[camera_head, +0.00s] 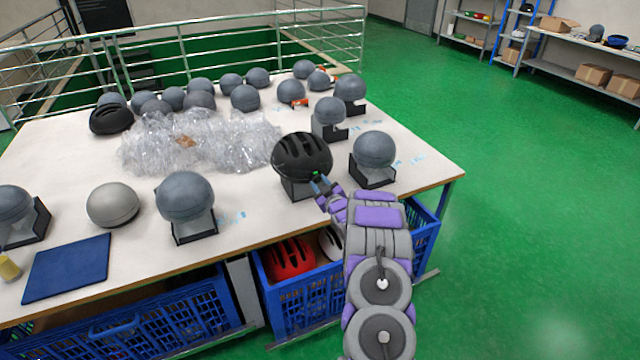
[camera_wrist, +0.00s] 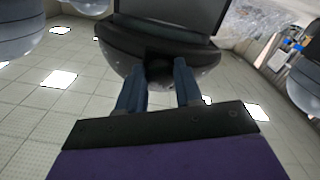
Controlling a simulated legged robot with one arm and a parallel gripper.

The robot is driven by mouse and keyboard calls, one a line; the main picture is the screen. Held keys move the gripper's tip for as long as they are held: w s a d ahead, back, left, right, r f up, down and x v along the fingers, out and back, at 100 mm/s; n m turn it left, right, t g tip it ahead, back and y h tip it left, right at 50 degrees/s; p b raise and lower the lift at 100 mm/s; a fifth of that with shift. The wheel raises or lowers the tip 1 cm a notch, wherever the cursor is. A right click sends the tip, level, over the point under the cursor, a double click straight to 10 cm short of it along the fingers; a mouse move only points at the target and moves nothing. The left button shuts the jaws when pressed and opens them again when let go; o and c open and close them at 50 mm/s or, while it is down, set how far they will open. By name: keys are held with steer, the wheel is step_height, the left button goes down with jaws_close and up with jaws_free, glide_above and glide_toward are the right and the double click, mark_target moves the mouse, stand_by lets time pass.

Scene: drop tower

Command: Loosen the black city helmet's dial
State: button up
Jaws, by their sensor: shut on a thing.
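A black vented helmet (camera_head: 302,152) sits on a head form on a stand near the front right of the table. My gripper (camera_head: 320,184) reaches its near lower edge, beside a small green spot. In the wrist view the helmet's dark rim (camera_wrist: 122,40) fills the top, and my gripper (camera_wrist: 160,78) has its two blue-grey fingers on either side of a small dark dial (camera_wrist: 159,72). The fingers are shut on the dial; the exact contact is in shadow. A second black helmet (camera_head: 111,119) lies at the table's back left.
Grey head forms, some on black stands (camera_head: 374,152), stand around on the white table (camera_head: 300,222). Clear plastic wrap (camera_head: 205,143) lies behind. A blue mat (camera_head: 66,268) is front left. Blue crates (camera_head: 160,325) with helmets are below. Green floor at right is free.

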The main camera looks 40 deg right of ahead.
steer(key=n, duration=0.4)
steer(key=shift+n, duration=0.3)
steer(key=n, duration=0.3)
steer(key=shift+n+b, duration=0.3)
steer(key=shift+b, duration=0.1)
steer(key=n+b, duration=0.1)
steer(key=n, duration=0.3)
steer(key=shift+n+b, duration=0.3)
steer(key=n, duration=0.3)
steer(key=shift+r+n, duration=0.1)
steer(key=shift+n, duration=0.2)
steer(key=n, duration=0.4)
steer(key=shift+n, duration=0.3)
steer(key=n, duration=0.3)
steer(key=shift+a+n, duration=0.1)
steer(key=shift+n, duration=0.2)
steer(key=n, duration=0.4)
steer(key=shift+n, duration=1.8)
steer(key=shift+r+n, duration=0.1)
steer(key=shift+n, duration=0.2)
